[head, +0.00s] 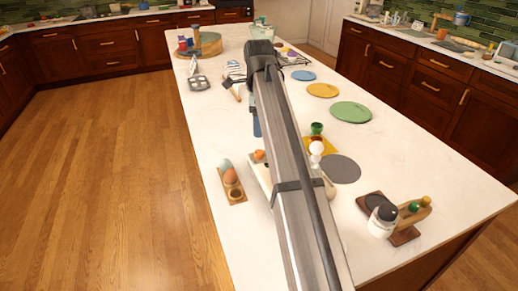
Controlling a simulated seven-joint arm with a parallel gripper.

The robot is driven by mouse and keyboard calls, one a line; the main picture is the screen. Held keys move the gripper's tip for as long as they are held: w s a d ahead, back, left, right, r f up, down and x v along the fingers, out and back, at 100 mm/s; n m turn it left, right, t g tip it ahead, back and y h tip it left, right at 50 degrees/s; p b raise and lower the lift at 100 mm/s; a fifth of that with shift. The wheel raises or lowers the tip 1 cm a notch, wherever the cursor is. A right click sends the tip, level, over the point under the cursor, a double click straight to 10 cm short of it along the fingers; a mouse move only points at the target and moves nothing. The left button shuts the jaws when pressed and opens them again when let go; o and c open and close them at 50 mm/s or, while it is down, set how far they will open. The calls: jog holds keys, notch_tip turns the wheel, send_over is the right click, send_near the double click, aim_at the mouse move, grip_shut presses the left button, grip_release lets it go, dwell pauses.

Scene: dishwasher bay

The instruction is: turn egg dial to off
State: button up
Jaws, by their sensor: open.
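A pale, cream-coloured item (260,177) stands on the island counter, mostly hidden behind my grey arm. It may be the egg appliance, but I cannot tell. No dial or dial marking can be made out. An orange-brown egg-like thing (259,155) shows at its left edge, and a white rounded thing (316,148) shows just right of my arm. A small wooden egg holder (236,196) with a brown egg (230,176) and a pale egg stands to the left. My arm runs up the middle of the view; my gripper's fingers are not visible.
A grey round mat (341,169) lies right of my arm. A white jar (382,221) and a wooden rack (405,236) stand near the right front. Green (351,112), yellow (322,90) and blue (303,76) plates lie farther back. The counter's left front is clear.

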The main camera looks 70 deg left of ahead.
aim_at(259, 152)
notch_tip(259, 152, down, 10)
jog(key=shift+r, duration=0.1)
dwell(0.4)
jog(key=shift+c, duration=0.2)
jog(key=c, duration=1)
